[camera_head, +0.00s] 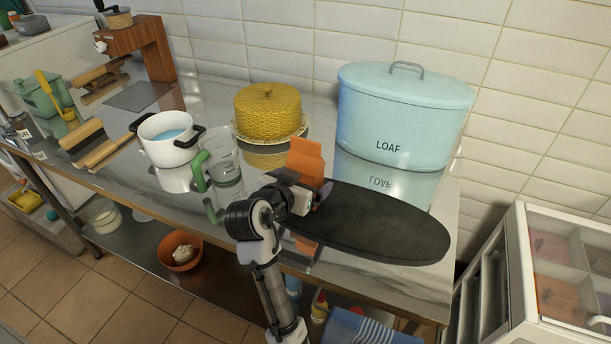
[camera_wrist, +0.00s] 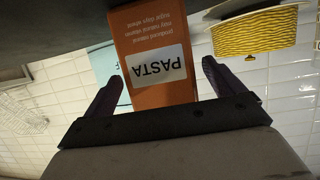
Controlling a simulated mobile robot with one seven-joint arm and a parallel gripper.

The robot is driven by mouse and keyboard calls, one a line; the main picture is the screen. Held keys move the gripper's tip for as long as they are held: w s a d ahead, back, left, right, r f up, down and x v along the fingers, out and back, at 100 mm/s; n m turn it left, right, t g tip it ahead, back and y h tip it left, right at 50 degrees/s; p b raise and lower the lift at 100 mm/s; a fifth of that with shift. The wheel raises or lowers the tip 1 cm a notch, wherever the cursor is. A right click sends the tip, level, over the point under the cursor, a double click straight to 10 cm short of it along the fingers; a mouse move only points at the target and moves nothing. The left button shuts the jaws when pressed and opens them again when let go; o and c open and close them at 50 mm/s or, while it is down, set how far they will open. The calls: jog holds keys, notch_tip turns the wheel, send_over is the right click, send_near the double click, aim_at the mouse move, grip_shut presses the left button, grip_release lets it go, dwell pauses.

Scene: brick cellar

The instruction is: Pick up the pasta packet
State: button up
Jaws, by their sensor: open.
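The pasta packet (camera_head: 306,158) is orange and stands upright on the shiny table, with its lower part hidden behind my gripper in the head view. In the wrist view the packet (camera_wrist: 152,30) appears upside down, with a white PASTA label facing the camera. My gripper (camera_head: 307,194) is at the near side of the packet. In the wrist view its two dark fingers (camera_wrist: 162,76) are spread apart, one on each side of the packet's outline, with a gap at both sides. I cannot tell how far the fingertips reach along the packet.
A yellow woven cover (camera_head: 267,108) stands behind left, and a blue LOAF bin (camera_head: 405,110) behind right. A green-handled glass jug (camera_head: 224,166) and a white pot (camera_head: 166,148) stand left. A black oval shape (camera_head: 385,225) overlaps the table's front right.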

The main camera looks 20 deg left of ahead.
aim_at(308, 175)
jog(key=x, duration=0.3)
jog(key=shift+w+p, duration=0.15)
jog(key=shift+p, duration=0.15)
jog(key=shift+c, duration=0.2)
jog(key=c, duration=1.1)
jog(key=shift+r, duration=0.15)
